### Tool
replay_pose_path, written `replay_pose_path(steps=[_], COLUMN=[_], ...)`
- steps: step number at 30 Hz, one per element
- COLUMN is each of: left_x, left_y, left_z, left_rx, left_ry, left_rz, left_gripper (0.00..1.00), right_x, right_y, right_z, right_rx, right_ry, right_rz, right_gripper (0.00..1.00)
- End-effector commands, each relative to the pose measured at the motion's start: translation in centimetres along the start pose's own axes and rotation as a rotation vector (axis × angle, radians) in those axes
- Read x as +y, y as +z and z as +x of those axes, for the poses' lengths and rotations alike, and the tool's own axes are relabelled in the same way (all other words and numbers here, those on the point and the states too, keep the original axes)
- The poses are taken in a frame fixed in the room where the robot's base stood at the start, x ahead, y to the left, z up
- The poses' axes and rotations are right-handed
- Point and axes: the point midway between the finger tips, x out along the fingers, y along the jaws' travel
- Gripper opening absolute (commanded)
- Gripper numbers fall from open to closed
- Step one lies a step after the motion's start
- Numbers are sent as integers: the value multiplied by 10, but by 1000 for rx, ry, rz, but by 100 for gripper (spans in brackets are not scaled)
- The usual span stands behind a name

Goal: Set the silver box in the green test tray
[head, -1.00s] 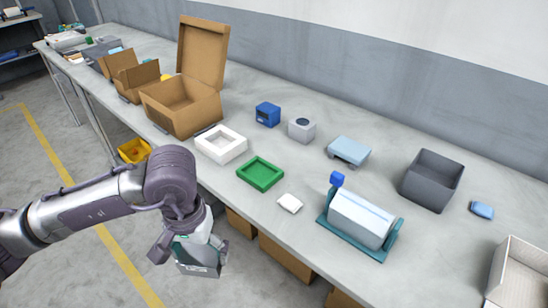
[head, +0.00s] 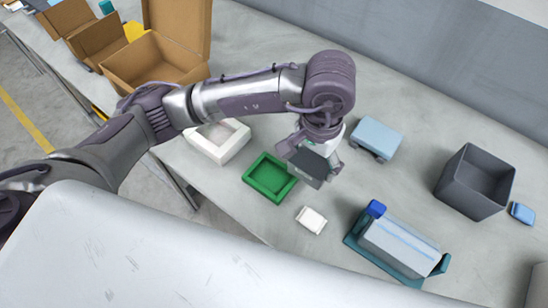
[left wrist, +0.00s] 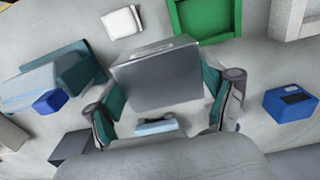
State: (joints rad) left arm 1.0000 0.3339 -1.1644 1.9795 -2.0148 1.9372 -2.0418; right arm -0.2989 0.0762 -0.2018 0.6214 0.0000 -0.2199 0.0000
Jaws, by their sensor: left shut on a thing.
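The silver box (head: 308,167) is a flat grey metallic block. My left gripper (head: 317,160) is shut on it and holds it above the bench, just right of the green test tray. In the left wrist view the silver box (left wrist: 158,78) sits between the two fingers (left wrist: 165,100). The green test tray (head: 269,178) is a shallow, empty, open tray on the bench; part of it also shows at the top of the left wrist view (left wrist: 183,22). My right gripper is not in view.
A white tray (head: 217,158) stands left of the green one, and a small white block (head: 311,220) lies in front. A blue-grey device on a teal stand (head: 400,245), a light blue device (head: 376,137) and a dark grey bin (head: 475,180) stand right. A blue box (left wrist: 290,104) shows in the wrist view.

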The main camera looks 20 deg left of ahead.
Motion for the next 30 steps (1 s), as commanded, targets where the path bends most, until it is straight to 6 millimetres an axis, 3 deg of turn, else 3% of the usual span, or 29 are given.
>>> replay_pose_path(steps=[6, 12, 17, 24, 30], left_x=[-52, -81, -86, -86, -86], left_y=[15, 22, 23, 23, 22], left_z=[27, 47, 56, 88, 93], left_rx=[-8, -4, -4, -3, 1], left_ry=[-2, 0, 1, 1, -1], left_rz=[-8, -5, -3, -3, -1], left_gripper=[45, 45, 45, 45, 45], right_x=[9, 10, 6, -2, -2], right_y=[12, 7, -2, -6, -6], right_z=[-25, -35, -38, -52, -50], right_rx=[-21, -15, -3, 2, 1], right_ry=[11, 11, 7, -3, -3], right_rz=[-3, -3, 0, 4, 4], right_gripper=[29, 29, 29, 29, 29])
